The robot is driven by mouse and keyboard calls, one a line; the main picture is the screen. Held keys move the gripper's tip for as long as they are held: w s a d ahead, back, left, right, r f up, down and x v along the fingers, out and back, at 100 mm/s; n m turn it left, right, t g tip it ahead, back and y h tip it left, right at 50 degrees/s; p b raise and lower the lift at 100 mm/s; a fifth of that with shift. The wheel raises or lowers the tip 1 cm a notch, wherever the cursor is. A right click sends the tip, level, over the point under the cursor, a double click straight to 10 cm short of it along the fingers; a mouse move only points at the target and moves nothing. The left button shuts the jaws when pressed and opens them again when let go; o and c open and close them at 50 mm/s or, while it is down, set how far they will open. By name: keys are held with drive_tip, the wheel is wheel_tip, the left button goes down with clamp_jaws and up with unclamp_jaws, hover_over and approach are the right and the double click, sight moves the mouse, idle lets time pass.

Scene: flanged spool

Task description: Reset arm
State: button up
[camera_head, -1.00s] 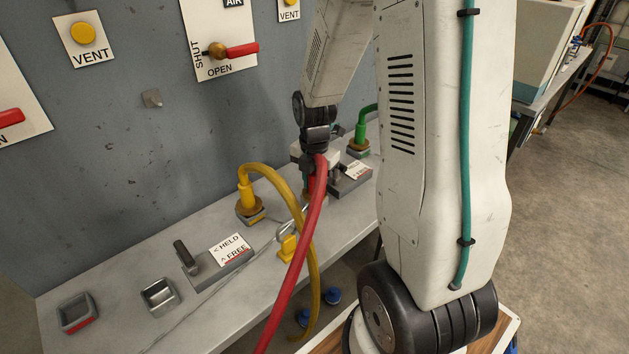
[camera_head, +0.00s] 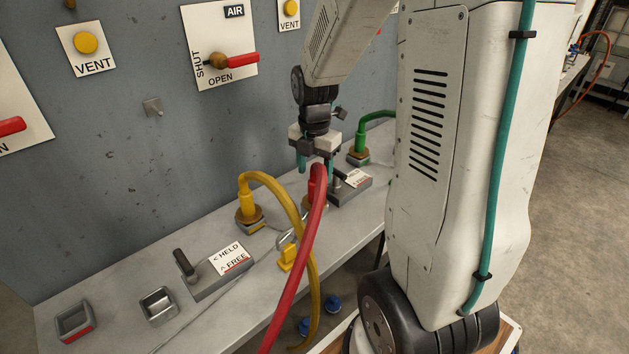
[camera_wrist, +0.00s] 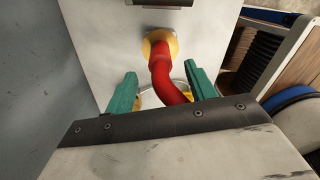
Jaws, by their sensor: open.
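My gripper (camera_head: 316,172) is open, pointing down just above the red hose's upright end at the bench. Its two teal fingers stand apart on either side of the red hose (camera_head: 309,230). In the wrist view, the fingers (camera_wrist: 160,80) also flank the red hose (camera_wrist: 166,75) with gaps on both sides, and nothing is gripped. The hose end sits at a brass-coloured fitting (camera_wrist: 160,42). In the head view, the hose's bend partly hides this fitting.
A yellow hose (camera_head: 284,187) arches close on the left. A green hose (camera_head: 362,138) stands behind to the right. A latch block (camera_head: 350,188) with a dark handle is beside the red hose. The wall carries a red-handled AIR valve (camera_head: 232,62).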

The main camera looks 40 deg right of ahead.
drive_tip(key=shift+r, duration=0.45)
idle(0.3)
drive_tip(key=m, duration=0.3)
drive_tip(key=shift+s+a+f, duration=0.1)
drive_tip(key=shift+s+a, duration=0.05)
drive_tip(key=shift+s, duration=0.25)
drive_tip(key=s+a+r+m, duration=0.7)
drive_tip(key=s+m, duration=0.2)
drive_tip(key=s+a+r+m+t, duration=0.1)
drive_tip(key=s+a+r+m, duration=0.6)
drive_tip(key=s+m, duration=0.2)
drive_tip(key=shift+s+a, duration=0.15)
drive_tip(key=shift+s, duration=0.25)
